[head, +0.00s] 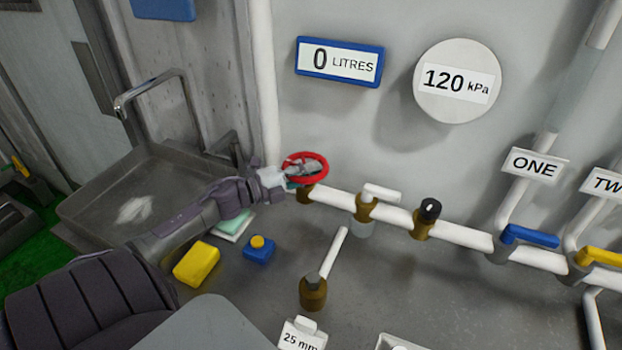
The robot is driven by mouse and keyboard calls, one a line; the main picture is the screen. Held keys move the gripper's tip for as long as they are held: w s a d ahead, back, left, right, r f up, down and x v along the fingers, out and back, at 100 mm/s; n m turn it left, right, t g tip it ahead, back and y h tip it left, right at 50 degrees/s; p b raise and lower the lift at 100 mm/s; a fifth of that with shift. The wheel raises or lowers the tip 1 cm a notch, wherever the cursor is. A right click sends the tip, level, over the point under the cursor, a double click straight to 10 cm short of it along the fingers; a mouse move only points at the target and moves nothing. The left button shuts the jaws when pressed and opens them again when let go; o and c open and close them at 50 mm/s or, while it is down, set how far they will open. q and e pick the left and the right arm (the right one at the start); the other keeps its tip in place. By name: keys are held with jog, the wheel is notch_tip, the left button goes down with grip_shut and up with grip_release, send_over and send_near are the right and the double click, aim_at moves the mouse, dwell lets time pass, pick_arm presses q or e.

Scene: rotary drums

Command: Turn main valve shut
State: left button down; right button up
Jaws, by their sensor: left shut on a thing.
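A red round handwheel (322,171) sits on a brass valve body at the left end of a white horizontal pipe (340,199). My left gripper (300,170) reaches in from the left and is shut on the red handwheel, at its left and middle part. The fingers hide part of the wheel, and the exact grip on rim or spokes is too small to tell. A round gauge (458,82) on the wall reads 120 kPa. A blue-framed display (339,62) reads 0 LITRES. My right gripper is not in view.
Along the pipe are a white-handled valve (367,207), a black-knobbed fitting (427,217), a blue lever (530,236) under label ONE and a yellow lever (600,257). A metal sink (110,185) is at left.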

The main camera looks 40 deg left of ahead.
pick_arm(q)
jog(key=shift+s+a+m+g+h+b, duration=0.1)
jog(key=shift+m+g+h+b, duration=0.5)
jog(key=shift+h, duration=0.4)
jog(key=shift+r+m+h, duration=0.1)
jog(key=shift+m+h, duration=0.2)
jog(key=c, duration=1.1)
grip_release()
jog(key=v, duration=1.2)
